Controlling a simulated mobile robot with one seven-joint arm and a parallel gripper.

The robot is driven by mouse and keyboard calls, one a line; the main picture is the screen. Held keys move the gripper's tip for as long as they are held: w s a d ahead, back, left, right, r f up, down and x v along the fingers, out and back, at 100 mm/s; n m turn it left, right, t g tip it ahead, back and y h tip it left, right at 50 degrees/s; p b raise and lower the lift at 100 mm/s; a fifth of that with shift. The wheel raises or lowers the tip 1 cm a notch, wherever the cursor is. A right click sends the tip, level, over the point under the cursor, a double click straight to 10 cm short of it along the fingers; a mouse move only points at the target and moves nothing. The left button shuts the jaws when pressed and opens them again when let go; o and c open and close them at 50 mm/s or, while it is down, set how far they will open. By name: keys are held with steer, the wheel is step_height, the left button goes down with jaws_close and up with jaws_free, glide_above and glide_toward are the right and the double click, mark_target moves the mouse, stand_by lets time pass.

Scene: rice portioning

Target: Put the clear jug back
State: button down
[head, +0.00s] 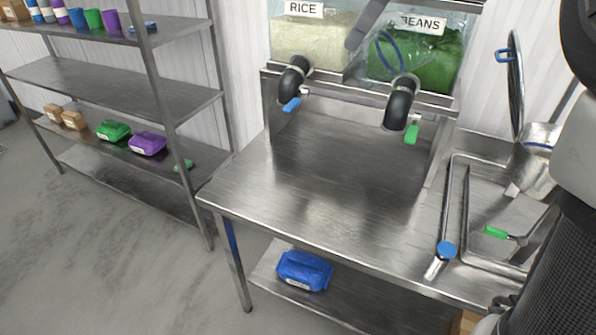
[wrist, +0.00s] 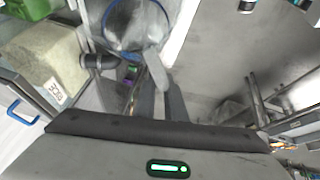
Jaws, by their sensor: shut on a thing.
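The clear jug (wrist: 139,30) has a blue rim and shows at the top of the wrist view. Its pale handle runs back towards my gripper (wrist: 162,98), whose dark fingers are shut on it. The jug is held in the air, and I cannot make out anything inside it. In the head view, what looks like its blue rim (head: 378,50) shows tilted in front of the beans bin, with a grey piece above left of it. I cannot tell if that piece is the handle or a finger. My gripper's body is not clearly seen there.
Rice bin (head: 310,42) and beans bin (head: 440,58) stand behind the steel table (head: 310,205), their spouts overhanging it. The tabletop's middle is clear. A metal pot (head: 535,165) and green-handled tool (head: 495,232) are at right. A shelf rack (head: 120,85) with cups and packets stands left.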

steer(key=shift+w+a+f+n+h+b, duration=0.1)
steer(key=shift+a+f+n+h+b, duration=1.4)
steer(key=shift+f, duration=6.45)
steer(key=shift+w+a+f+n+h+b, duration=0.1)
steer(key=shift+a+f+n+h+b, duration=1.4)
steer(key=shift+f, duration=6.5)
steer(key=shift+w+a+f+n+h+b, duration=0.1)
steer(key=shift+a+f+n+h+b, duration=1.4)
steer(key=shift+f, duration=6.45)
steer(key=shift+a+f+n+y, duration=0.15)
steer(key=shift+n+y, duration=0.25)
steer(key=shift+n, duration=0.2)
steer(key=shift+f, duration=0.1)
steer(key=c, duration=1.8)
jaws_free()
